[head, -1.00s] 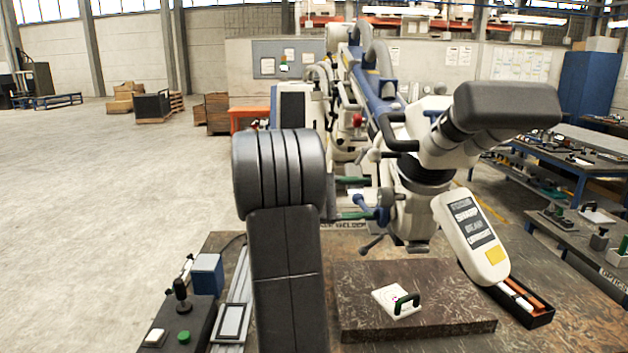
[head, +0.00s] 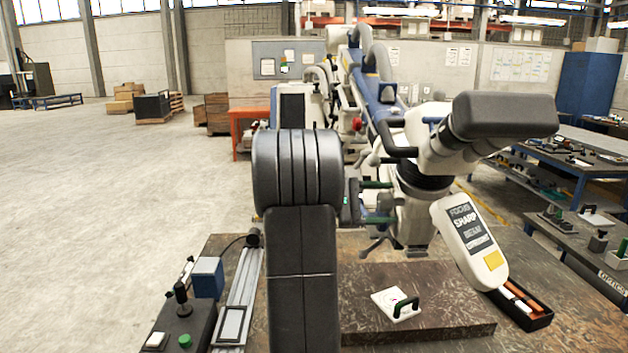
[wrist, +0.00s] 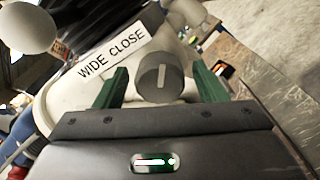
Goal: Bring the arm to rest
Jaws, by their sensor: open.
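The microscope arm (head: 375,95) reaches from its stand at the back toward me and carries a white head with a dark grey eyepiece block (head: 505,116). A white panel (head: 470,240) with words such as FOCUS, SHARP and BEAM hangs below the head. My gripper (head: 388,202) is open beside the head's left side, its green fingers pointing right. In the wrist view, a grey knob (wrist: 160,78) with a white line appears between the open fingers, near a "WIDE CLOSE" label (wrist: 111,50). I cannot tell whether the fingers touch the knob.
A black tray (head: 524,310) lies at right. A control box (head: 180,322) with a joystick stands at left. My own dark arm link hides part of the table.

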